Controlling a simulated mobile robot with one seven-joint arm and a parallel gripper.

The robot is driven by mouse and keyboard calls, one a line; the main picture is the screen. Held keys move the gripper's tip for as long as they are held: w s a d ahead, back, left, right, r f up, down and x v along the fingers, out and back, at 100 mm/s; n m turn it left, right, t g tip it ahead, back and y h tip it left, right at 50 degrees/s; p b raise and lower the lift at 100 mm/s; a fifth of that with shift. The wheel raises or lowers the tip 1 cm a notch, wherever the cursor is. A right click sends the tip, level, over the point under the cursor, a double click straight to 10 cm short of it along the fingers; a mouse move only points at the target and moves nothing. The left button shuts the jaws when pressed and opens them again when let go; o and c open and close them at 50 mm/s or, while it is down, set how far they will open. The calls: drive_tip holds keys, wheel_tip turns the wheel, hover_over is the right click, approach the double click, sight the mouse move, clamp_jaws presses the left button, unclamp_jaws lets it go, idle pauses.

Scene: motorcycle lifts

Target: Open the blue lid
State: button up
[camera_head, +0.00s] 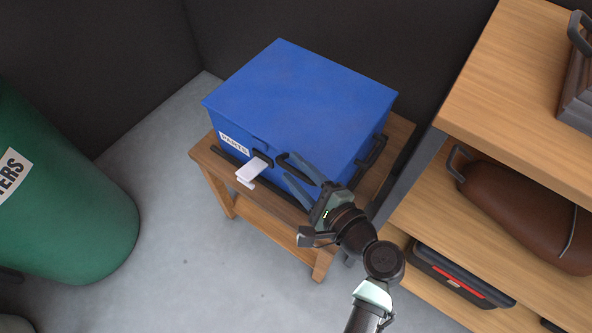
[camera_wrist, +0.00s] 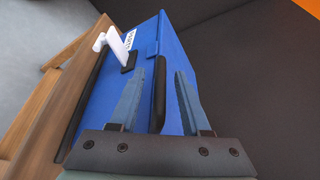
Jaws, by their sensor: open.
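A blue box with a closed blue lid (camera_head: 300,88) stands on a small wooden table. Its front carries a white label (camera_head: 234,143), a pale latch tag (camera_head: 252,171) and a black front handle (camera_head: 297,163). My gripper (camera_head: 290,170) is at the box front, to the right of the tag, with its two blue-grey fingers apart. In the wrist view, the black handle (camera_wrist: 158,95) shows between the open fingers (camera_wrist: 157,85). I cannot tell whether a finger touches the handle. The lid (camera_wrist: 178,52) also looks closed in the wrist view.
The wooden table (camera_head: 262,240) has little bare top around the box. A green barrel (camera_head: 65,200) stands at left. A wooden shelf (camera_head: 500,75) with a brown bag (camera_head: 530,215) stands close at right. Dark walls rise behind; grey floor is clear at front left.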

drive_tip(key=shift+w+a, duration=0.1)
drive_tip(key=shift+w, duration=0.05)
drive_tip(key=shift+c, duration=0.3)
clamp_jaws()
idle(1.1)
